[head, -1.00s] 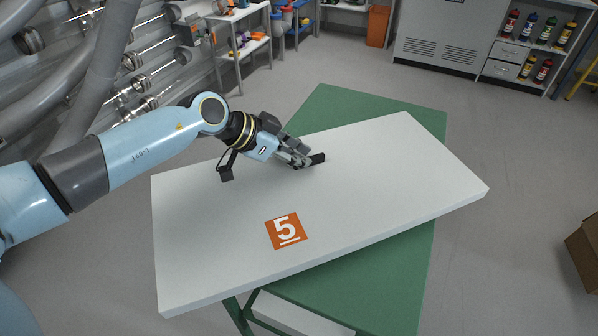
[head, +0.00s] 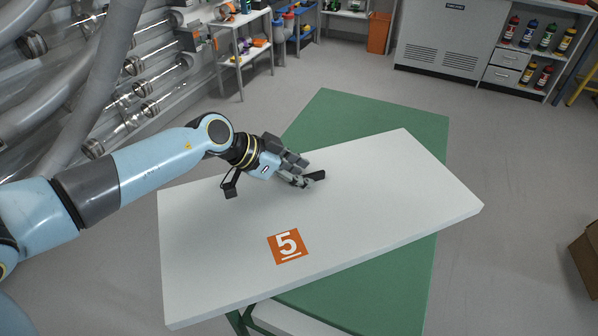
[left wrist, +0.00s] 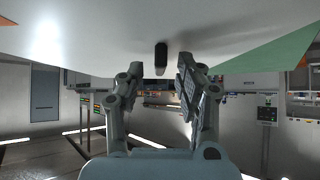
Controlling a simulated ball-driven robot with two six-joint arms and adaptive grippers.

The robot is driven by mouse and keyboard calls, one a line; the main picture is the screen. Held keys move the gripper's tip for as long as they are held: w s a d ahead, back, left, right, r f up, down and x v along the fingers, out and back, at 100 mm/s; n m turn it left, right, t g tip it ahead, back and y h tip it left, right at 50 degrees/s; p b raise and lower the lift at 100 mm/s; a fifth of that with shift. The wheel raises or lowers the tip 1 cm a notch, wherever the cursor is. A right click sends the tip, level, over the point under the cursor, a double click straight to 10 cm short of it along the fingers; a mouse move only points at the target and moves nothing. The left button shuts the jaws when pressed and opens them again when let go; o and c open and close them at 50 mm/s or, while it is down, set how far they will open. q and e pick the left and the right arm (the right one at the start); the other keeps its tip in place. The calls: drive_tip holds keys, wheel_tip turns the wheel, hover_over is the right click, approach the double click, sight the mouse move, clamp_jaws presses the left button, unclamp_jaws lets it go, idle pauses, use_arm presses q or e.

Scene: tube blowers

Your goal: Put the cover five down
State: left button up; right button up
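The cover is a large white board (head: 380,215) with an orange label marked 5 (head: 288,246). It lies flat at an angle over the green table (head: 345,118), its left part past the table's edge. Whether its underside touches the tabletop is hidden. A small black handle (head: 316,177) stands on the cover; it also shows in the left wrist view (left wrist: 161,58). My left gripper (head: 306,175) is at the handle. In the left wrist view its fingers (left wrist: 160,75) are spread, with gaps on both sides of the handle. My right gripper is not in view.
Shelves with small items (head: 242,40) and glass tubes (head: 140,90) stand at the back left. A grey cabinet (head: 445,45) with bottles beside it is at the back right. A cardboard box (head: 585,250) sits at the right edge. The floor around the table is clear.

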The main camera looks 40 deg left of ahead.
use_arm(q)
drive_tip(key=p+v, duration=0.3)
drive_tip(key=v, duration=0.9)
